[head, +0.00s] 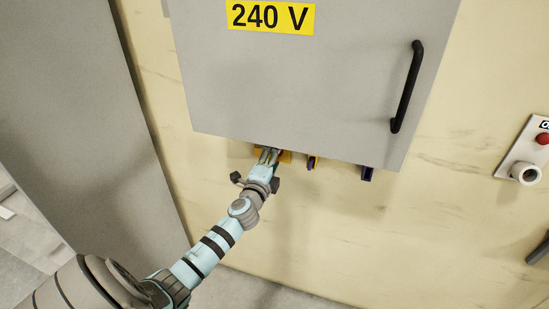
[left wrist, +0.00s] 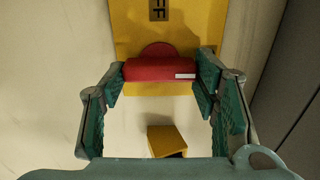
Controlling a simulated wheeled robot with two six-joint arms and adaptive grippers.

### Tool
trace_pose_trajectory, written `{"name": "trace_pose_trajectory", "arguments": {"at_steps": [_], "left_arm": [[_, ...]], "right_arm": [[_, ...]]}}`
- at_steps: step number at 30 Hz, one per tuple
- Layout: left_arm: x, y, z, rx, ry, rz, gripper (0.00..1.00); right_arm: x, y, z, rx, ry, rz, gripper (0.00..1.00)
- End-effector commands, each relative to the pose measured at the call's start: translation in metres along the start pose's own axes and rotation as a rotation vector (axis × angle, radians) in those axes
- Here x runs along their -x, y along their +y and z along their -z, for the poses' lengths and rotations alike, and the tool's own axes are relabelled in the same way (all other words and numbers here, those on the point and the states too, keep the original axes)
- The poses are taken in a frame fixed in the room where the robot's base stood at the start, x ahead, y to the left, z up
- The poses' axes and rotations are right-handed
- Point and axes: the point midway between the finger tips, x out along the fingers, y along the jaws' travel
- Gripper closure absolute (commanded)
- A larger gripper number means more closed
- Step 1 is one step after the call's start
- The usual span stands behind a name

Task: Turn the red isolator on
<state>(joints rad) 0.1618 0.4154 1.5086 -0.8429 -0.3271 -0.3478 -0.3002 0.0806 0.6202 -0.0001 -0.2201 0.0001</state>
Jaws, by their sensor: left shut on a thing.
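The red isolator handle (left wrist: 160,69) shows in the left wrist view, mounted on a yellow plate (left wrist: 195,30). Its bar lies across the picture, with a small white mark near its right end. A dark label at the top of the plate reads partly as "FF". My left gripper (left wrist: 168,75) is shut on the red handle, one finger at each end of the bar. In the head view my left gripper (head: 268,157) is at the underside of the grey cabinet, where the yellow plate (head: 286,156) shows beside it and the handle is mostly hidden. My right gripper is not in view.
The grey cabinet (head: 300,90) with a "240 V" sign and black handle (head: 407,87) hangs directly above. Two more small fittings (head: 313,162) (head: 367,173) sit under its edge to the right. A red-button box (head: 525,150) is at far right. A grey panel (head: 80,110) stands left.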

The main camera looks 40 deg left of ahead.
Motion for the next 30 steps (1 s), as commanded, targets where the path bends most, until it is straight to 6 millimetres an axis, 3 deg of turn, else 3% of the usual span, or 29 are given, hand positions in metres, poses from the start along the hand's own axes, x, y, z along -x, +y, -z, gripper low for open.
{"name": "trace_pose_trajectory", "arguments": {"at_steps": [1, 2, 5, 17, 30], "left_arm": [[0.000, -0.001, 0.000, -0.002, 0.001, 0.002, 0.73], [0.000, -0.001, 0.000, -0.002, 0.000, 0.002, 0.42], [0.000, -0.001, 0.000, -0.001, 0.000, 0.002, 0.26], [0.007, 0.000, -0.001, -0.001, 0.000, 0.000, 0.25], [0.110, 0.001, 0.000, -0.001, 0.001, -0.001, 0.25]], "right_arm": [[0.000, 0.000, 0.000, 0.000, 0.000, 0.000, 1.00], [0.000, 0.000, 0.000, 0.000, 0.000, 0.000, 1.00], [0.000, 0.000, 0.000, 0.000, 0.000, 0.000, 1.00], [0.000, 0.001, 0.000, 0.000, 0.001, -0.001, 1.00], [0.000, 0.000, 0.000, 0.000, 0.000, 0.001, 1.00]]}}
